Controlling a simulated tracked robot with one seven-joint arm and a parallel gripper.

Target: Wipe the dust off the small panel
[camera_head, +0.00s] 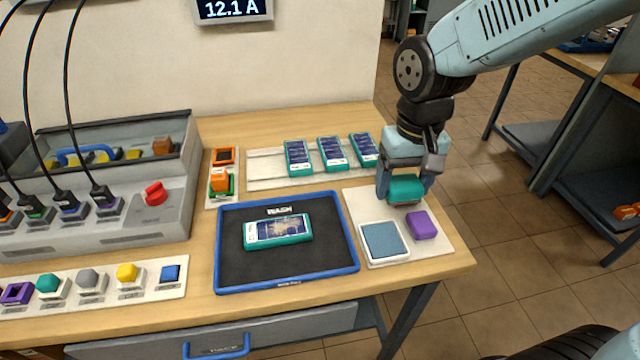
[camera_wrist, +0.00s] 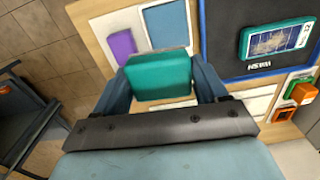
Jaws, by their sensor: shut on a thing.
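The small panel (camera_head: 278,232) lies flat on the black, blue-rimmed wash tray (camera_head: 230,275). It has a teal frame, and brownish dust shows on its dark blue face. It also shows in the wrist view (camera_wrist: 276,40). My gripper (camera_head: 404,188) is shut on a teal block (camera_head: 405,189), likely a sponge or wiping pad. The block fills the space between the fingers in the wrist view (camera_wrist: 158,76). My gripper holds it over the back of the white pad board (camera_head: 440,243), to the right of the tray. Whether the block touches the board is hard to tell.
On the board are a blue-grey square pad (camera_head: 383,242) and a purple block (camera_head: 422,225). Several panels (camera_head: 333,153) stand on a white rack behind the tray. A grey console (camera_head: 95,215) with cables is at left. The table's right edge is close to my gripper.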

